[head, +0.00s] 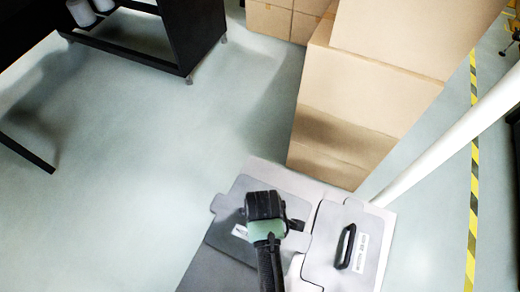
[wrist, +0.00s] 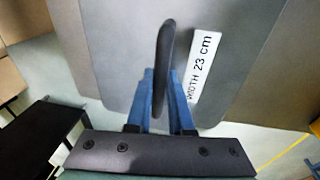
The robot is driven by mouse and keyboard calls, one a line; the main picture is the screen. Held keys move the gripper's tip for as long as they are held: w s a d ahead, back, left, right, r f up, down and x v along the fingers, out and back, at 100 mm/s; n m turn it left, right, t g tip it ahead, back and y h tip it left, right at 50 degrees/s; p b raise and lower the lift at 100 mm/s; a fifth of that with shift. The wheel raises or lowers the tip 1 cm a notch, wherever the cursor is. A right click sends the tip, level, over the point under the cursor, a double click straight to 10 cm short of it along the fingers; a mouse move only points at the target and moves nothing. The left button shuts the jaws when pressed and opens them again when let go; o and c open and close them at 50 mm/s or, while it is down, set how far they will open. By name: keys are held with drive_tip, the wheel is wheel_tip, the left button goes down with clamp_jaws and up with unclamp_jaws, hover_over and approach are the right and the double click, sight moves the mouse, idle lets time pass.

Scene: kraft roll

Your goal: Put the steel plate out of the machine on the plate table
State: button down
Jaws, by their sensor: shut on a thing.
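A grey steel plate (head: 230,204) with a label lies at or just over the left part of the plate table (head: 201,270) in the head view. My gripper (head: 266,232) is above this plate and covers its handle there. In the wrist view the blue fingers of my gripper (wrist: 162,100) are shut on the black handle (wrist: 166,45) of the steel plate (wrist: 120,50), whose label reads "WIDTH 23 cm". I cannot tell whether the plate touches the table. A second plate (head: 325,262) with a black handle and a label lies on the table to the right.
Stacked cardboard boxes (head: 350,105) stand just behind the table. A dark machine frame (head: 190,35) with white rolls is at the upper left. A white pole (head: 450,135) slants at the right, near yellow-black floor tape (head: 474,190).

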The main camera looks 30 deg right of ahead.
drive_tip(key=shift+w, duration=0.1)
drive_tip(key=shift+f, duration=0.3)
drive_tip(key=shift+f, duration=0.2)
drive_tip(key=c, duration=0.8)
unclamp_jaws()
drive_tip(key=shift+r, duration=0.5)
drive_tip(key=r, duration=0.4)
drive_tip(key=s+r, duration=0.1)
drive_tip(key=r, duration=0.3)
drive_tip(key=s+r, duration=0.1)
drive_tip(key=r, duration=0.3)
drive_tip(key=shift+a, duration=0.35)
